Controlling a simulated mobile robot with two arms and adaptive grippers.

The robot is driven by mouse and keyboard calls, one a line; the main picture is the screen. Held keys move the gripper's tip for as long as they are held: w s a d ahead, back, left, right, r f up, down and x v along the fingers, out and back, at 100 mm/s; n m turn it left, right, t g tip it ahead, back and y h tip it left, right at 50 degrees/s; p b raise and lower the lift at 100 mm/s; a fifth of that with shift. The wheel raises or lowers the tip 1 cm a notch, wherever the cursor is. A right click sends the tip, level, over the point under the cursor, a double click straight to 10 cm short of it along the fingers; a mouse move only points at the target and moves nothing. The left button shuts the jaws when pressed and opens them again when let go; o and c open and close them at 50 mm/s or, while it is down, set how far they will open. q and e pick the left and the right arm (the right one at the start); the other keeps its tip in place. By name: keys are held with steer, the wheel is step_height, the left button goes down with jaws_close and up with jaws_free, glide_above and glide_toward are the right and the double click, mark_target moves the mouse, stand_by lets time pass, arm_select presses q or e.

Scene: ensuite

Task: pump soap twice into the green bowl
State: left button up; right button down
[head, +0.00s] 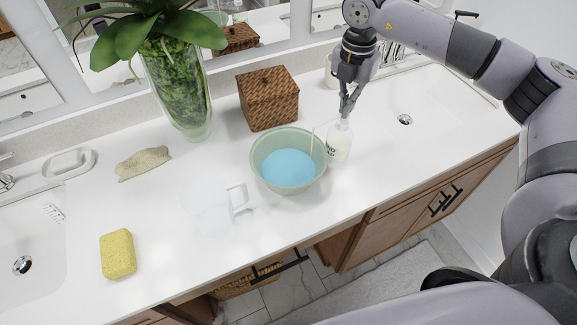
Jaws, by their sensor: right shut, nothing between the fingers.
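The green bowl (262,177) stands on the white counter near the middle and holds a light blue liquid or surface. The white soap bottle (340,144) stands upright just right of the bowl, with dark lettering on its front. A thin pale stick-like shape shows at the bowl's right inner side. My right gripper (346,113) points down over the top of the soap bottle, its fingers closed with nothing between them. It hides most of the pump head, so I cannot tell whether it touches it. My left gripper is not in view.
A woven box (268,98) stands behind the bowl, and a glass vase with a plant (181,90) is left of it. A clear mug (212,205), a yellow sponge (118,254) and a tan stone-like piece (143,163) lie leftward. Sinks are at both ends.

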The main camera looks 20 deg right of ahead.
steer(key=shift+f, duration=0.4)
steer(key=shift+r+p, duration=0.95)
steer(key=shift+r, duration=0.75)
steer(key=shift+r, duration=0.1)
step_height(320, 180, up, 6)
steer(key=p, duration=0.4)
